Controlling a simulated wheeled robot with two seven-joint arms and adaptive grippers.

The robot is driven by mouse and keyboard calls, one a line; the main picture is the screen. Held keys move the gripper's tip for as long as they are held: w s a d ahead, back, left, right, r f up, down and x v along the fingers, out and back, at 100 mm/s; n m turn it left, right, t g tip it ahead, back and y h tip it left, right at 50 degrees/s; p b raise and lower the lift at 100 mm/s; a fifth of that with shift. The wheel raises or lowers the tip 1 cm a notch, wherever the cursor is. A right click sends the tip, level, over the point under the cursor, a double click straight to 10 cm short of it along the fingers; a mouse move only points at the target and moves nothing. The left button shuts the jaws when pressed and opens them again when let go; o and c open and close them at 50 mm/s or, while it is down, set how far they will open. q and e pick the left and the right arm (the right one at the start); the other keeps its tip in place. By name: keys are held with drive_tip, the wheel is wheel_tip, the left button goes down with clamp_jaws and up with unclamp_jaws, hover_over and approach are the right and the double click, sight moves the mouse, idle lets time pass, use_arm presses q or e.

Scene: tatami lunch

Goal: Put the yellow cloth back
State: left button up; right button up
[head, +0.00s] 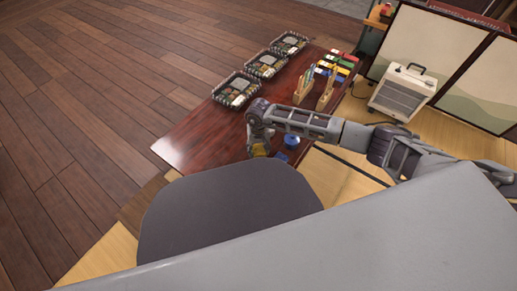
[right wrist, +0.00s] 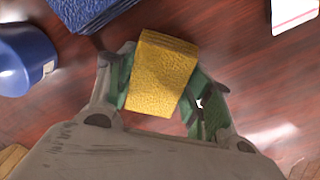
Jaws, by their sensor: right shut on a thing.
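The yellow cloth (right wrist: 163,72) is a thick folded block held between the green-padded fingers of my right gripper (right wrist: 163,95) in the right wrist view. The gripper is shut on it, over the dark red table (right wrist: 240,110). In the head view the yellow cloth (head: 261,150) shows small below my right gripper (head: 260,140), near the table's near edge. I cannot tell whether the cloth touches the table. A blue folded cloth (right wrist: 88,10) lies just beyond it. My left gripper is not in view.
A blue round container (right wrist: 24,60) stands left of the gripper; it also shows in the head view (head: 291,141). Several bento trays (head: 236,90) line the table's far left side. Wooden holders (head: 302,90) and coloured items (head: 338,67) stand at the back. The table's left near part is clear.

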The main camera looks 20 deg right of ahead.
sight(258, 148)
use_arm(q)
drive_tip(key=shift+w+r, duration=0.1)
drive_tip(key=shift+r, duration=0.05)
use_arm(e)
drive_tip(key=shift+f, duration=0.1)
drive_tip(key=o, duration=1)
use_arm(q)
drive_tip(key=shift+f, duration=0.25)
use_arm(e)
wheel_tip(258, 148, up, 2)
drive_tip(key=shift+w+r+p, duration=0.1)
drive_tip(key=shift+p, duration=0.35)
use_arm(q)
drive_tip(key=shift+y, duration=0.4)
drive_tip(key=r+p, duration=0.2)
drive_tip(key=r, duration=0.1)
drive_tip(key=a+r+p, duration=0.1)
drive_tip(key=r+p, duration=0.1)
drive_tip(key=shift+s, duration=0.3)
use_arm(e)
wheel_tip(258, 148, up, 10)
